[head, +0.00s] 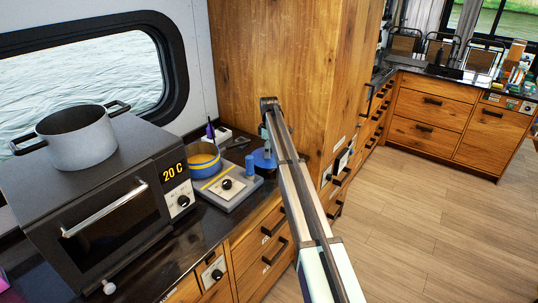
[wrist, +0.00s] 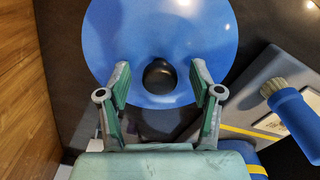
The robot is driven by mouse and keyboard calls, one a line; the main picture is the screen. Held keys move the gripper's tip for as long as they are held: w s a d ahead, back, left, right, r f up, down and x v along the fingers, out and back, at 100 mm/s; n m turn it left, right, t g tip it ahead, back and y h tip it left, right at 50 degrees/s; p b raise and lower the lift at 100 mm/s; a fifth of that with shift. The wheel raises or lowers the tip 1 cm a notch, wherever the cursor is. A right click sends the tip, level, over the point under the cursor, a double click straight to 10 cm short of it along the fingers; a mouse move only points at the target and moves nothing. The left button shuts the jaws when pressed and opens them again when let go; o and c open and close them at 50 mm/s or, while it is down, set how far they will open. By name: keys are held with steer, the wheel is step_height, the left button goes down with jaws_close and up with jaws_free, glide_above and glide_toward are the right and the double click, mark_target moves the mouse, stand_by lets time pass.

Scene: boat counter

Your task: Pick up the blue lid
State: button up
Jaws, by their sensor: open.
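The blue lid (wrist: 115,42) is round and smooth, with a black knob (wrist: 160,75) at its centre. It lies on the dark counter, and in the head view the lid (head: 264,160) shows only partly, beside the tall wooden cabinet and behind my arm. In the wrist view my gripper (wrist: 159,78) is open, with one green finger on each side of the knob. The fingers appear over the lid, and I cannot tell whether they touch it. In the head view my gripper (head: 267,138) points down at the lid, partly hidden by my arm.
A grey hot plate (head: 226,187) with a blue and yellow pot (head: 203,162) stands left of the lid. A blue-handled brush (wrist: 290,115) is beside it. An oven (head: 115,200) bears a grey pot (head: 77,140).

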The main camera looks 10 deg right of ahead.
steer(key=shift+f, duration=0.2)
jaws_close()
steer(key=shift+r, duration=0.1)
